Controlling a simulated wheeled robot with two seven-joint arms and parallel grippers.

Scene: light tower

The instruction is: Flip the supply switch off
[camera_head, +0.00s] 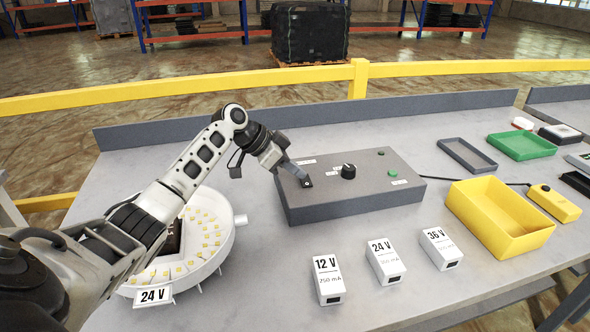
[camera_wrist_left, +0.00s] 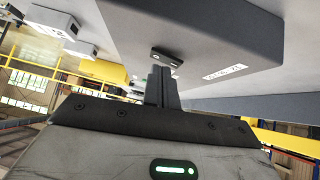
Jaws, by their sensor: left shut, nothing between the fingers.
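The grey supply box (camera_head: 345,205) stands on the table, with a black knob (camera_head: 348,171) and two green buttons on its sloped top. A small dark switch (camera_head: 307,182) sits at the top's left end. My left gripper (camera_head: 299,175) is shut and empty, its fingertips right at this switch. In the left wrist view the closed fingers (camera_wrist_left: 162,82) point at the dark switch (camera_wrist_left: 167,56) on the grey box face (camera_wrist_left: 215,35). I cannot tell if they touch it or which way it is set. The right gripper is not in view.
A round white lamp board (camera_head: 228,215) with a 24 V tag (camera_head: 154,296) lies under my left arm. White blocks marked 12 V (camera_head: 328,281), 24 V (camera_head: 386,262) and 36 V (camera_head: 441,249) stand in front. A yellow bin (camera_head: 512,243) and a green tray (camera_head: 522,146) are right.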

